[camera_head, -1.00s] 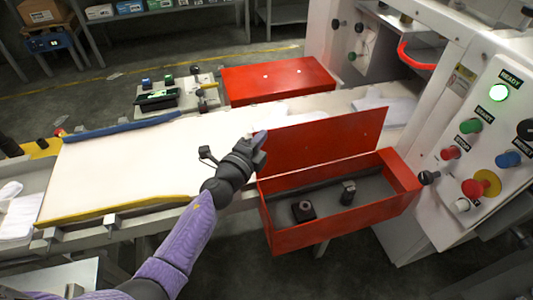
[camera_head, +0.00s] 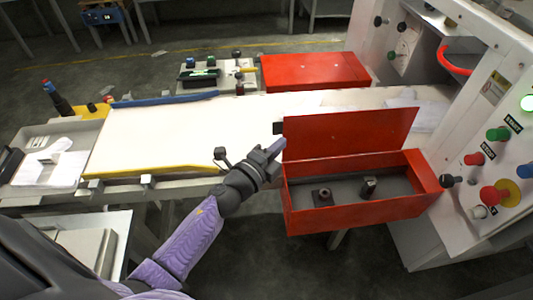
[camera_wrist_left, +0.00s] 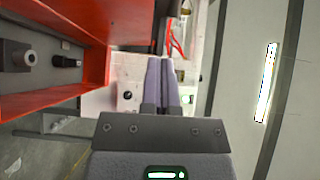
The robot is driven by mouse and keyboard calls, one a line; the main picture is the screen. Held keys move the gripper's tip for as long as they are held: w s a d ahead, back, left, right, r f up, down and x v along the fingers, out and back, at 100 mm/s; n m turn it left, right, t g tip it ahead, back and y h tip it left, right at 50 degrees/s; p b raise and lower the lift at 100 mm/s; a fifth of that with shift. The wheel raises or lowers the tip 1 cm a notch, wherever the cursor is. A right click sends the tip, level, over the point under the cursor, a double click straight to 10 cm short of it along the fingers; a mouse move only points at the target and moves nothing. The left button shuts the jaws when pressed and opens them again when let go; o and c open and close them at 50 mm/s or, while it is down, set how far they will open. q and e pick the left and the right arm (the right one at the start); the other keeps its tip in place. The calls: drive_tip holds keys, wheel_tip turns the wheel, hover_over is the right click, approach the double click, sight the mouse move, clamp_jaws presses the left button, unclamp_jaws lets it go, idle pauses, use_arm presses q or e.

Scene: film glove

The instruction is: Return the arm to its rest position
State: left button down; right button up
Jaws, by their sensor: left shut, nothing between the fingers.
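My left arm comes in from the lower left in its purple sleeve. My left gripper (camera_head: 272,150) is just left of the raised lid of the open red box, above the front edge of the white conveyor. Its fingers are shut and empty; in the left wrist view the two purple-grey fingers (camera_wrist_left: 161,82) lie side by side. My right gripper does not show in either view.
The open red box (camera_head: 360,210) holds two small dark parts and has its lid (camera_head: 350,133) up. The white conveyor (camera_head: 170,140) runs behind it. A machine with buttons (camera_head: 490,150) stands right. A closed red box (camera_head: 315,70) and a grey tray (camera_head: 50,150) lie around.

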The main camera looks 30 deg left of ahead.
use_arm(q)
drive_tip(key=s+a+f+n+g+y, duration=0.15)
drive_tip(key=s+f+n+g, duration=0.3)
drive_tip(key=s+f, duration=0.6)
drive_tip(key=s+f+n+g+y, duration=0.2)
drive_tip(key=s+f+n+g, duration=0.35)
drive_tip(key=f, duration=0.85)
drive_tip(key=s+f+n+g, duration=0.3)
drive_tip(key=s+f, duration=0.1)
drive_tip(key=s, duration=0.9)
drive_tip(key=s+d+f+n+g, duration=0.1)
drive_tip(key=s+f+n+g, duration=0.3)
drive_tip(key=s, duration=0.8)
drive_tip(key=shift+s+f, duration=0.4)
drive_tip(key=shift+f, duration=0.4)
